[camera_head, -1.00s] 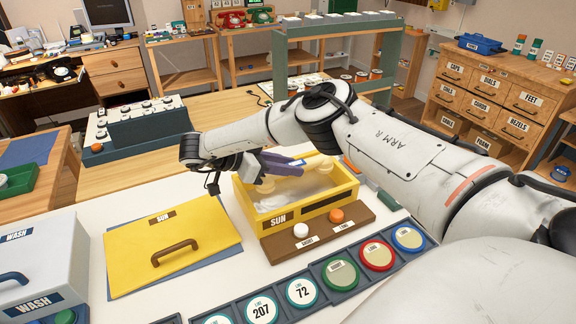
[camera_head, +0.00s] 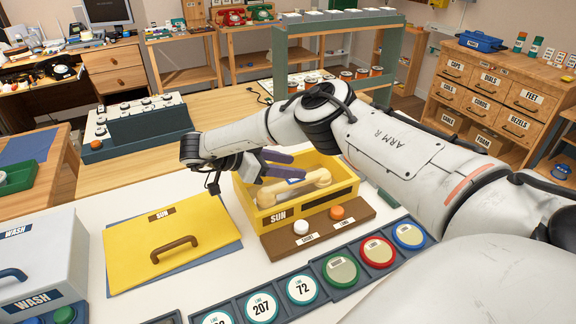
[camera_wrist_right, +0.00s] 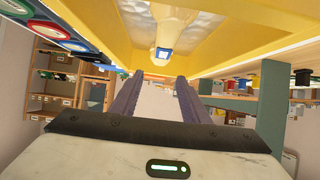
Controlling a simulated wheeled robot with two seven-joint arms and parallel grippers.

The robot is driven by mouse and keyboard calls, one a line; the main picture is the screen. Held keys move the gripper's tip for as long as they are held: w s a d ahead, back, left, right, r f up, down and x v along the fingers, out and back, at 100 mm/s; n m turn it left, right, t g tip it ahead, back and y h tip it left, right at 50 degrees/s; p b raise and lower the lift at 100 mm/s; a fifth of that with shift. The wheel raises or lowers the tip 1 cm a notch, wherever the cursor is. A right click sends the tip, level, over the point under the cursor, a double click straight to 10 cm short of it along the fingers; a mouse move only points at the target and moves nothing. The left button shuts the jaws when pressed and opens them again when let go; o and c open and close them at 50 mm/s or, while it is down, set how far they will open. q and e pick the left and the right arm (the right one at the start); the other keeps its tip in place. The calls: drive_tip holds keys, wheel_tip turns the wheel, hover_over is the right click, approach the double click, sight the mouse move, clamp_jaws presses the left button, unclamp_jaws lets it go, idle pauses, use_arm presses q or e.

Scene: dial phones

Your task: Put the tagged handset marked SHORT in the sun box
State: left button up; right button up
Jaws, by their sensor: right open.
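A cream handset (camera_head: 300,187) with a small blue-and-white tag (camera_head: 293,181) lies inside the open yellow sun box (camera_head: 345,190). The lettering on the tag is too small to read. The handset also shows in the right wrist view (camera_wrist_right: 170,28), with its tag near the box's rim. My right gripper (camera_head: 286,164) is open and empty, its purple fingers spread just above the handset. Part of the handset is hidden by the fingers. My left gripper is not in view.
The yellow SUN lid (camera_head: 200,225) lies flat left of the box. A brown strip with white and orange buttons (camera_head: 337,213) is at the box's front. A WASH box (camera_head: 45,245) stands at left. A row of round tokens (camera_head: 340,271) lines the front.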

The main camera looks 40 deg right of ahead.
drive_tip(key=shift+r+p, duration=0.35)
drive_tip(key=shift+r, duration=0.4)
drive_tip(key=b+v, duration=0.2)
drive_tip(key=v, duration=0.9)
drive_tip(key=shift+a, duration=0.5)
